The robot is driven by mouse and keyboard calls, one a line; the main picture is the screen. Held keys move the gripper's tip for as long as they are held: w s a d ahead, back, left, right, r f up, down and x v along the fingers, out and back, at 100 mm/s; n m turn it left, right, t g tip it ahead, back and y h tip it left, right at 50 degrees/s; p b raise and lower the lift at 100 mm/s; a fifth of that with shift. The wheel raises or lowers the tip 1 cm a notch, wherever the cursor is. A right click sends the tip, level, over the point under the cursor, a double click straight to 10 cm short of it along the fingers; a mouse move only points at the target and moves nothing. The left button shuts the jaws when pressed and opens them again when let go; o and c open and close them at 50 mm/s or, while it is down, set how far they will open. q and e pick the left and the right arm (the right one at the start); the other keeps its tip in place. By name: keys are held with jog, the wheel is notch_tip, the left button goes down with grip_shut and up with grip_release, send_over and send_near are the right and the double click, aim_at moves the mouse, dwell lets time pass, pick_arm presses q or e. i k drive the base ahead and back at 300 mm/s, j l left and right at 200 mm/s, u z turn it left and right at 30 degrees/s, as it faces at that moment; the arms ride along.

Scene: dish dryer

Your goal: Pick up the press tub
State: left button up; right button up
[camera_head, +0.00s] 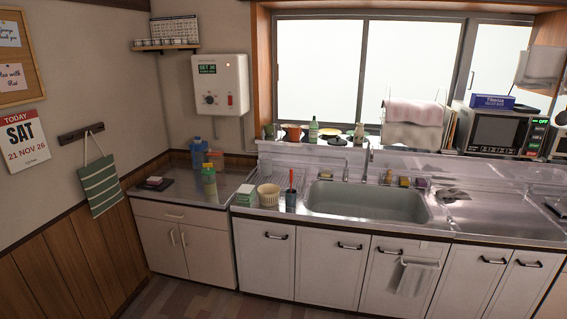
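A cream, ribbed, round tub (268,195) stands on the counter left of the sink, near the front edge. It is the thing that looks most like the press tub, but I cannot tell for sure. A white and green box (246,194) stands just left of it. A dark blue cup with a red-handled tool (291,197) stands just right of it. Neither of my grippers shows in the head view.
The sink (368,203) is to the right. Bottles (209,182) stand on the lower counter at left. A microwave (497,131) sits at back right. White cabinets (264,262) front the counter.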

aim_at(208, 177)
jog(key=i+j+u, duration=0.1)
jog(key=i+u, duration=0.25)
jog(key=i, duration=0.25)
jog(key=i+l+u, duration=0.1)
jog(key=i+u, duration=0.25)
jog(key=i, duration=0.2)
jog(key=i+l+u, duration=0.35)
jog(key=i, duration=0.2)
jog(key=i+j, duration=0.2)
jog(key=i, duration=0.35)
jog(key=i+j, duration=0.25)
jog(key=i, duration=0.25)
jog(key=i+j+z, duration=0.1)
jog(key=i+z, duration=0.35)
jog(key=i+j+z, duration=0.25)
jog(key=z, duration=0.2)
jog(key=i+j+z, duration=0.3)
jog(key=z, duration=0.15)
